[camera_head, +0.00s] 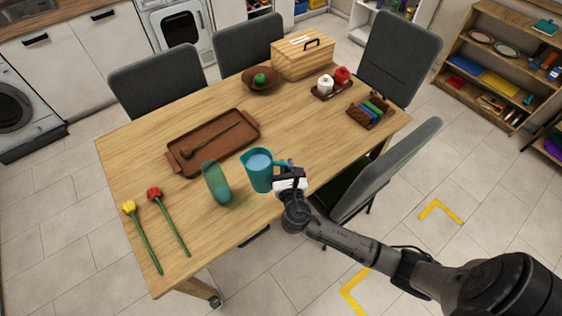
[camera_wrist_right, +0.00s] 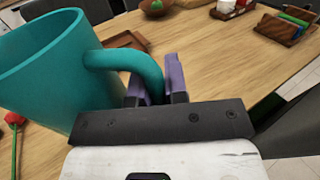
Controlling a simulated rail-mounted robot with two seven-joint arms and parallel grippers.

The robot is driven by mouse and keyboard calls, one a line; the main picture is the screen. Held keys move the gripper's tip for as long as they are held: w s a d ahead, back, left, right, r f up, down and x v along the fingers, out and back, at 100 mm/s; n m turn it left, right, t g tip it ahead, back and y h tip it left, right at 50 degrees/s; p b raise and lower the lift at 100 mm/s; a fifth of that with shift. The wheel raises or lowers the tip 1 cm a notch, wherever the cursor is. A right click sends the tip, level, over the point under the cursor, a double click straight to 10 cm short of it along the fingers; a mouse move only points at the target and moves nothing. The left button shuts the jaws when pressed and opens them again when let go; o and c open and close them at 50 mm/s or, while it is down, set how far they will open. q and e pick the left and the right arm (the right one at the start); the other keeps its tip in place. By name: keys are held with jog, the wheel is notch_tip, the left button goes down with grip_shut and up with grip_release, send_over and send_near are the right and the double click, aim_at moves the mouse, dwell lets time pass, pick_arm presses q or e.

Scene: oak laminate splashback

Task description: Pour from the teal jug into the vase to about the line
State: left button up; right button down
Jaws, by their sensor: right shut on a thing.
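The teal jug (camera_head: 260,176) is upright at the front of the table, with pale blue liquid showing inside it in the head view. My right gripper (camera_head: 286,166) is shut on the jug's handle; the right wrist view shows the purple fingers (camera_wrist_right: 153,80) on either side of the handle of the jug (camera_wrist_right: 40,65). Whether the jug touches the table is hard to tell. The vase (camera_head: 216,184), a see-through green glass, stands upright just left of the jug, apart from it. No line on the vase can be made out. My left gripper is not in view.
A brown tray (camera_head: 188,165) with a wooden spoon lies behind the vase. A red flower (camera_head: 170,220) and a yellow flower (camera_head: 143,238) lie at left. A bowl (camera_head: 262,88), bread box (camera_head: 304,64), and condiment tray (camera_head: 326,95) stand farther back. A chair (camera_head: 385,170) is right.

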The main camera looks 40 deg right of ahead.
aim_at(268, 161)
jog(key=shift+s+d+f+b, duration=0.1)
jog(key=shift+d+f+b, duration=0.1)
jog(key=shift+f, duration=0.45)
jog(key=shift+s+d+f+b, duration=0.1)
jog(key=shift+f+b, duration=0.1)
jog(key=shift+f, duration=0.4)
jog(key=w+a+r+n+p, duration=0.1)
jog(key=w, duration=0.1)
jog(key=w+a+r+n+p, duration=0.1)
jog(key=w+a, duration=0.1)
jog(key=shift+a+r+g, duration=0.2)
jog(key=shift+a+g, duration=0.1)
jog(key=shift+g, duration=0.1)
jog(key=shift+r+p, duration=0.1)
jog(key=shift+p, duration=0.25)
jog(key=shift+w+a+r+n+p, duration=0.3)
jog(key=shift+r+p, duration=0.1)
jog(key=shift+p, duration=0.5)
jog(key=shift+w+a+r+n+p, duration=0.2)
jog(key=shift+r+n+p, duration=0.15)
jog(key=shift+p, duration=0.65)
